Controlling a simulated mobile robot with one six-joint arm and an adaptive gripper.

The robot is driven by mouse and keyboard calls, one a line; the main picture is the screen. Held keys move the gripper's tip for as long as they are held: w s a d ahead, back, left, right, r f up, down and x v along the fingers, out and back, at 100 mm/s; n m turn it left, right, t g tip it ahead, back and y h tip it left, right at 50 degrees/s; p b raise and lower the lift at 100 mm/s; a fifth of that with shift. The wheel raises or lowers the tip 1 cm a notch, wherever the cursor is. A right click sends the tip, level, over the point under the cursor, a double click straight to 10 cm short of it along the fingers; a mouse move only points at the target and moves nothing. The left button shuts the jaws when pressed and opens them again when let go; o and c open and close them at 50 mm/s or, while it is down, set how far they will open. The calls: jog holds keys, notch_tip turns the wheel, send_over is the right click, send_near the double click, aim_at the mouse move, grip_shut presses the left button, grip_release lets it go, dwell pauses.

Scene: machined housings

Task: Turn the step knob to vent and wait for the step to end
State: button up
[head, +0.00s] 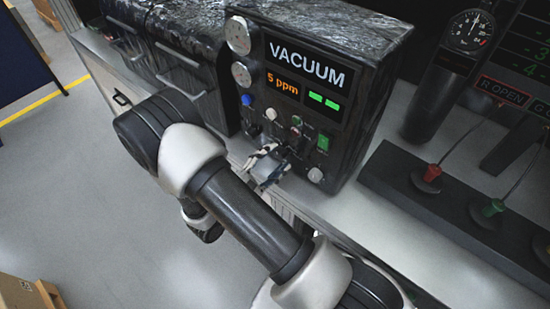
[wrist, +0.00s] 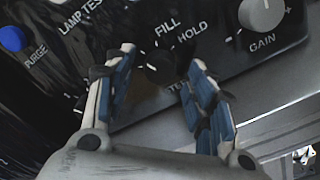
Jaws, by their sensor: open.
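The step knob (wrist: 160,68) is a small dark knob on the black panel, with FILL, HOLD and a partly hidden label starting TE printed around it. Its pointer direction is hard to tell, and no VENT label shows. My gripper (wrist: 161,57) is open, with one blue-padded finger on each side of the knob and gaps between. In the head view my gripper (head: 268,165) is at the lower front of the vacuum unit (head: 368,95) and hides the knob. The unit's display (head: 305,78) reads VACUUM and 5 ppm, with two green bars lit.
A blue PURGE button (wrist: 12,39) is left of the knob, and a pale GAIN knob (wrist: 262,14) is to its right. Two round gauges and a green switch (head: 323,142) share the unit's front. A dark rail (head: 450,215) with red and green fittings lies right on the bench.

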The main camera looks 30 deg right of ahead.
jog(key=shift+w+d, duration=0.2)
jog(key=shift+d, duration=0.25)
jog(key=c, duration=1.1)
